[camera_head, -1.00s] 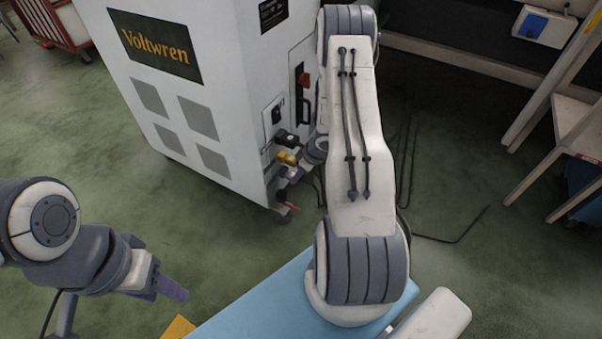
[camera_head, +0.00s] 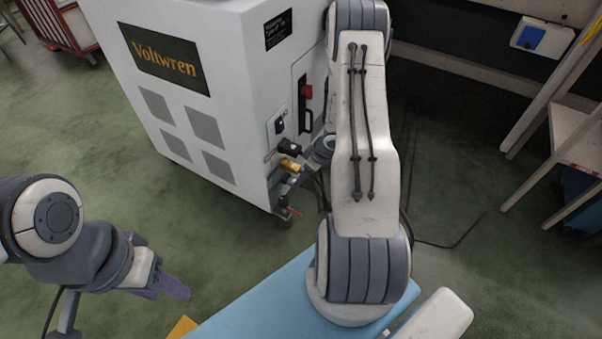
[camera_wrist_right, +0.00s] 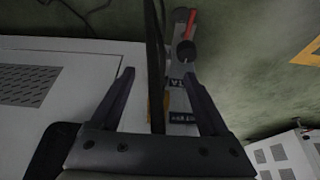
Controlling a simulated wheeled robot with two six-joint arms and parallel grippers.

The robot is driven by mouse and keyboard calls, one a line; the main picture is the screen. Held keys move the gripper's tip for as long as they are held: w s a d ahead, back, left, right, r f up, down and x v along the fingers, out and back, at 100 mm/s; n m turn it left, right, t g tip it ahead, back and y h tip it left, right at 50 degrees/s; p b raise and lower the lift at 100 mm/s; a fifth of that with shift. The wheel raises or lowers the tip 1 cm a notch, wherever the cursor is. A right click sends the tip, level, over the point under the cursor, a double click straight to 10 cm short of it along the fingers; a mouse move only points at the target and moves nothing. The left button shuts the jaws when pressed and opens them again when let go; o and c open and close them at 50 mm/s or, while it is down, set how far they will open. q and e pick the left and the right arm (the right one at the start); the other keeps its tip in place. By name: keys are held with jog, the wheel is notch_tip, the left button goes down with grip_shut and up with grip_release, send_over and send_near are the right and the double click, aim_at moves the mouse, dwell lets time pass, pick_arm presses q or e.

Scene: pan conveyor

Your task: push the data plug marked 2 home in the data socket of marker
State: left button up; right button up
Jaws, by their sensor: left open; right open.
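The white Voltwren cabinet (camera_head: 235,110) carries a column of connectors on its right-hand side. A black plug or socket body (camera_head: 290,147) sits above a yellow one (camera_head: 290,165). My right gripper (camera_wrist_right: 158,78) is open at the connector panel (camera_wrist_right: 180,100). A bit of yellow (camera_wrist_right: 167,100) shows beside the cable. The plug marked 2 and its marker cannot be made out. My left gripper (camera_head: 172,288) hangs at lower left, away from the cabinet, and is open.
A red lever (camera_wrist_right: 190,24) and a black round part (camera_wrist_right: 186,51) stand beyond the right fingertips. Dark cables (camera_head: 450,242) lie on the floor. A wooden frame (camera_head: 560,130) stands at the right.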

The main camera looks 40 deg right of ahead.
pick_arm(q)
notch_tip(320, 180, up, 4)
jog(key=shift+f+p, duration=0.25)
jog(key=shift+p, duration=1)
pick_arm(e)
jog(key=v, duration=0.5)
jog(key=shift+r, duration=0.1)
